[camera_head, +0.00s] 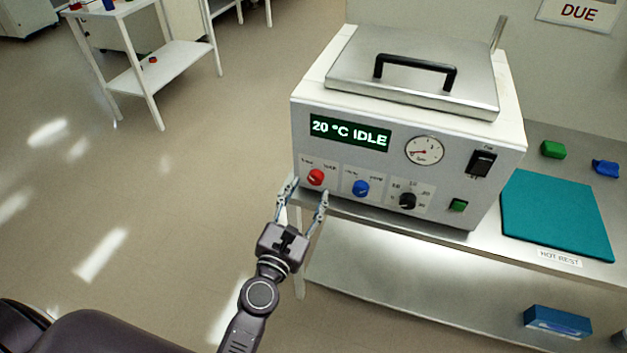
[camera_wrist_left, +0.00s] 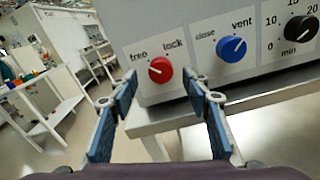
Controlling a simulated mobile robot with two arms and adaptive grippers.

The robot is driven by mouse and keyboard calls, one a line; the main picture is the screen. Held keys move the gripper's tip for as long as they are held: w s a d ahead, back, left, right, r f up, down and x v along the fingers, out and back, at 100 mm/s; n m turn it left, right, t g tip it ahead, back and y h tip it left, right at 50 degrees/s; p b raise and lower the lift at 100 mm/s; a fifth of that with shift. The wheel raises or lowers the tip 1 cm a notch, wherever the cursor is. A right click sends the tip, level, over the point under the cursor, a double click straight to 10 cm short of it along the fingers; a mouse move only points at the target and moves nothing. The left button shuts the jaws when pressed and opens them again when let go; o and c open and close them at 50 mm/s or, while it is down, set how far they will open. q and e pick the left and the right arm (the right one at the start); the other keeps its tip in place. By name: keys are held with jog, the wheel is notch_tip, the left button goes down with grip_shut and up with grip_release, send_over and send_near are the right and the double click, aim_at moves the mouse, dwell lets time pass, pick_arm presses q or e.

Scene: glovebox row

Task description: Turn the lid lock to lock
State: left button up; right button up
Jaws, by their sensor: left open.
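The lid lock is a red knob (camera_head: 316,177) at the lower left of the machine's front panel. In the left wrist view the red knob (camera_wrist_left: 160,69) sits under the words "free" and "lock", its pale mark toward the left, "free" side. My left gripper (camera_head: 306,190) is open in front of the panel, just below the red knob, its fingers apart and empty. In the left wrist view the fingertips of my left gripper (camera_wrist_left: 160,82) lie either side of and below the knob, not closed on it. My right gripper is not in view.
A blue close/vent knob (camera_head: 361,188) and a black timer knob (camera_head: 407,201) sit right of the red one. The display (camera_head: 349,133) reads "20 °C IDLE". The lid (camera_head: 411,75) lies flat on top. A teal mat (camera_head: 558,215) is at right. Floor is free at left.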

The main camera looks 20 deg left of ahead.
aim_at(314, 181)
pick_arm(q)
jog(key=shift+w+d, duration=0.1)
jog(key=shift+w, duration=2.05)
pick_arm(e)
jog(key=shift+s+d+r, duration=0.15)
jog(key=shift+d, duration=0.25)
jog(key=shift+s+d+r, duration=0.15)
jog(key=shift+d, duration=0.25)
pick_arm(q)
jog(key=c, duration=1.2)
jog(key=shift+o, duration=0.2)
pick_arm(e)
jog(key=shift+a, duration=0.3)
